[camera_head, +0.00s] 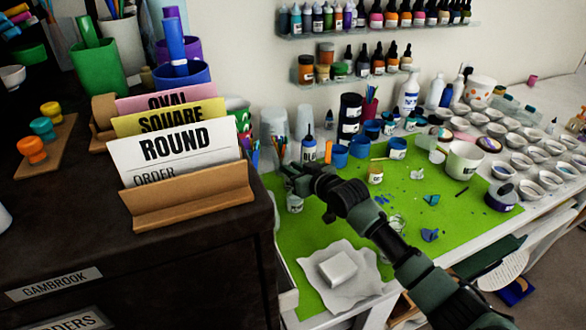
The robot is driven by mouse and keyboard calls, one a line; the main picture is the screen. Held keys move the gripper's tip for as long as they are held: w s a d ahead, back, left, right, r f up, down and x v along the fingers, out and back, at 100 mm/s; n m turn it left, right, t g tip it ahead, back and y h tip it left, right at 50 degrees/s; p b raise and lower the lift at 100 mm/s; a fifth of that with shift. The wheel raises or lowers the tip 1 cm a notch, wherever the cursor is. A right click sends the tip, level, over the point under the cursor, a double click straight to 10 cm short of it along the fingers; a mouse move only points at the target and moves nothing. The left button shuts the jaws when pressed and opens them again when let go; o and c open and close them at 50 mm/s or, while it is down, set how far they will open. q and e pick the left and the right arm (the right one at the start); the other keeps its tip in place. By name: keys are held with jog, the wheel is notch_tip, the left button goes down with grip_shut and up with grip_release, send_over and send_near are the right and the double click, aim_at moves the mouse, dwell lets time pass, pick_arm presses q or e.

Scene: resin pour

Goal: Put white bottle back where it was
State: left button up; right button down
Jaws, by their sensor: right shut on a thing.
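My right gripper (290,178) reaches over the left edge of the green mat (335,215), and its fingers are shut. A small white labelled bottle (294,204) shows directly below the fingers; its upper part is hidden by them, and it appears to be what they hold. I cannot tell whether its base touches the mat. Another white bottle with a dark tip and blue label (309,151) stands just behind the gripper. A larger white bottle (408,96) stands at the back of the table. My left gripper is not in view.
A dark cabinet (240,285) with a wooden card holder (188,203) stands close on the left. Blue cups, clear cups (273,128) and a dark stacked cylinder (349,115) crowd behind the gripper. A white block on paper (338,268) lies in front. Many small bowls fill the right.

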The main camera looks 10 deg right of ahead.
jog(key=shift+f, duration=0.1)
jog(key=c, duration=1.3)
grip_release()
jog(key=shift+c, duration=0.2)
jog(key=shift+r, duration=0.2)
jog(key=shift+s+d, duration=0.15)
jog(key=shift+s, duration=0.1)
jog(key=v, duration=1.1)
jog(key=shift+s+b, duration=0.2)
jog(key=shift+b, duration=0.25)
